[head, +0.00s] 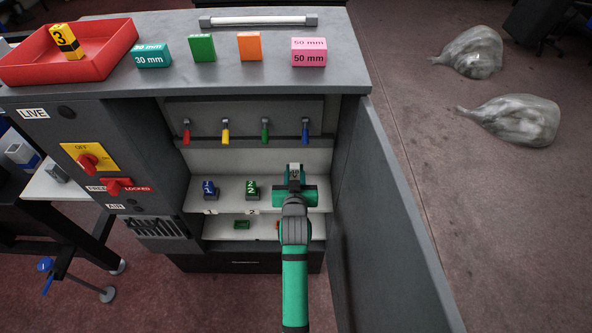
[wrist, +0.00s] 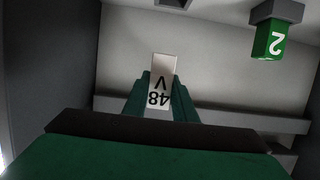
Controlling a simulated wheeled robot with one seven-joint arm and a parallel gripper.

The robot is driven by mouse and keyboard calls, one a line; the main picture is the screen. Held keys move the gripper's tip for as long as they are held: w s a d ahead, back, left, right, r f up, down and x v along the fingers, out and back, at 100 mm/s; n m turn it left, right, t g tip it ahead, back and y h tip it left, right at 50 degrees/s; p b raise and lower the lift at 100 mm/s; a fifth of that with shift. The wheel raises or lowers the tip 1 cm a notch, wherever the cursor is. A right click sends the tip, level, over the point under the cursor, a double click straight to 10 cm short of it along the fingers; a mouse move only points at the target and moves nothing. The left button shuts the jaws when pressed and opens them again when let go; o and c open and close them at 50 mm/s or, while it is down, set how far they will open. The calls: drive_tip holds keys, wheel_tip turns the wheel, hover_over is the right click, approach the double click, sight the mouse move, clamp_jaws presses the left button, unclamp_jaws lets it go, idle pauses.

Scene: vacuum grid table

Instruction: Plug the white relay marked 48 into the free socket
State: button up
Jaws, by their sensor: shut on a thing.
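The white relay marked 48 V (wrist: 161,78) is between the fingers of my gripper (wrist: 160,100), shown upside down in the wrist view. My gripper is shut on it. In the head view my gripper (head: 294,178) is inside the cabinet, over the right part of the white shelf, and hides most of the relay. A dark block (wrist: 174,4), possibly the free socket, is cut off at the top edge of the wrist view. I cannot make out the free socket in the head view.
A blue relay marked 1 (head: 209,188) and a green relay marked 2 (head: 251,188) stand left of my gripper. The open cabinet door (head: 385,200) is close on the right. Several coloured levers (head: 225,131) hang above. A green object (head: 241,225) lies on the lower shelf.

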drive_tip(key=shift+s, duration=0.25)
drive_tip(key=shift+w+f, duration=0.2)
drive_tip(key=shift+f, duration=1.8)
drive_tip(key=shift+s+a+f, duration=0.1)
drive_tip(key=shift+a+f, duration=0.05)
drive_tip(key=shift+f, duration=0.75)
drive_tip(key=shift+s+d, duration=0.1)
drive_tip(key=shift+d, duration=0.1)
drive_tip(key=shift+a+f, duration=0.1)
drive_tip(key=shift+f, duration=0.6)
drive_tip(key=shift+f, duration=1.05)
